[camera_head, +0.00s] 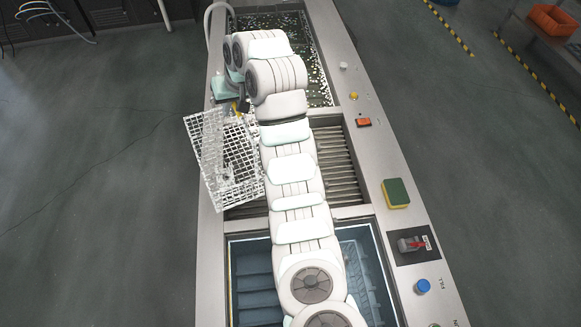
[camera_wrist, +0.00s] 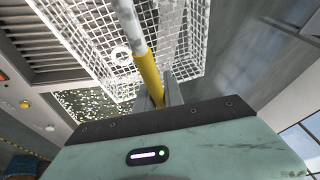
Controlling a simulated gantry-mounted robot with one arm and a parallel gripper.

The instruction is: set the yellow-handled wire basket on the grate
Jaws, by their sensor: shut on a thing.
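The white wire basket (camera_head: 222,160) hangs from my gripper, tilted, over the tank unit's left edge and partly beyond it over the floor. In the wrist view the basket (camera_wrist: 95,35) fills the upper middle. My gripper (camera_wrist: 158,95) is shut on its yellow handle (camera_wrist: 149,72); the fingers sit on either side of the yellow sleeve. In the head view the gripper (camera_head: 240,106) is partly hidden by my arm. The slatted metal grate (camera_head: 338,165) lies in the middle bay, right of the basket, its centre covered by my arm. It also shows in the wrist view (camera_wrist: 30,28).
A bay of speckled liquid (camera_head: 318,60) lies behind the grate and a blue-lit basin (camera_head: 255,285) in front. The right rim holds a green-yellow sponge (camera_head: 396,193), a red switch (camera_head: 364,122) and a lever (camera_head: 412,244). Floor on the left is clear.

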